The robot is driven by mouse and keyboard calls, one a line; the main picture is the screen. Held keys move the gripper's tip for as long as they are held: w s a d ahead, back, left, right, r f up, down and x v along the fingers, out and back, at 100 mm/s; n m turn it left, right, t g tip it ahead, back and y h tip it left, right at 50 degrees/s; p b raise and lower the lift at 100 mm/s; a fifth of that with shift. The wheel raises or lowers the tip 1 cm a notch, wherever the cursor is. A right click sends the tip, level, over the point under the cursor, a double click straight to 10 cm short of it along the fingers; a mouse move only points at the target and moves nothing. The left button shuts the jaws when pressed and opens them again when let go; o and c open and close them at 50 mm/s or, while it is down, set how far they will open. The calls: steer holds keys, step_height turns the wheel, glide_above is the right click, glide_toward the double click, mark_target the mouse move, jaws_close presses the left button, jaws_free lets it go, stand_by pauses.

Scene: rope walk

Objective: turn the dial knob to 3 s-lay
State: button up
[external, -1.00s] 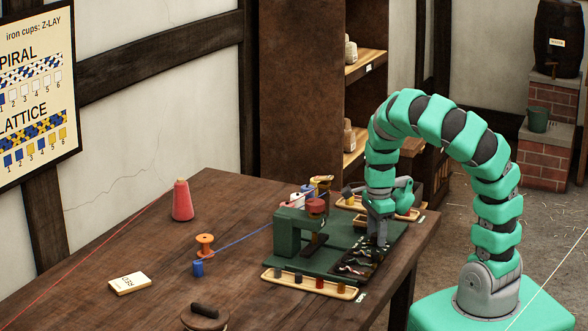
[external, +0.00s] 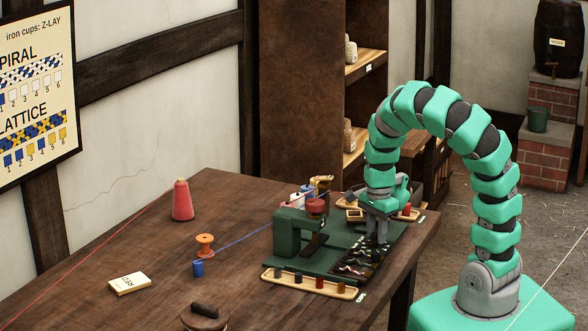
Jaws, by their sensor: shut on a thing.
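My gripper (external: 377,238) points straight down at the right part of the green machine (external: 290,240) on the table. Its fingers are shut at the upper end of a dark panel (external: 352,271) with several small shiny pieces on it. The dial knob is hidden between and behind the fingers. Its pointer and any marks such as "3 s-lay" cannot be read from here. A dark red round cap (external: 317,206) sits on top of the machine.
A wooden tray (external: 330,292) with several small spools lies in front of the machine. Another tray (external: 352,204) lies behind my gripper.

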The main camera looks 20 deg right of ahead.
steer(key=n, duration=0.5)
steer(key=shift+n, duration=0.3)
steer(key=n, duration=0.4)
steer(key=shift+r, duration=0.1)
steer(key=n+p, duration=0.1)
steer(key=n, duration=0.4)
steer(key=shift+n, duration=0.4)
steer(key=shift+w+n+p, duration=0.1)
steer(key=shift+n+p, duration=0.5)
steer(key=shift+n, duration=1.9)
steer(key=o, duration=1)
steer(key=shift+c, duration=0.2)
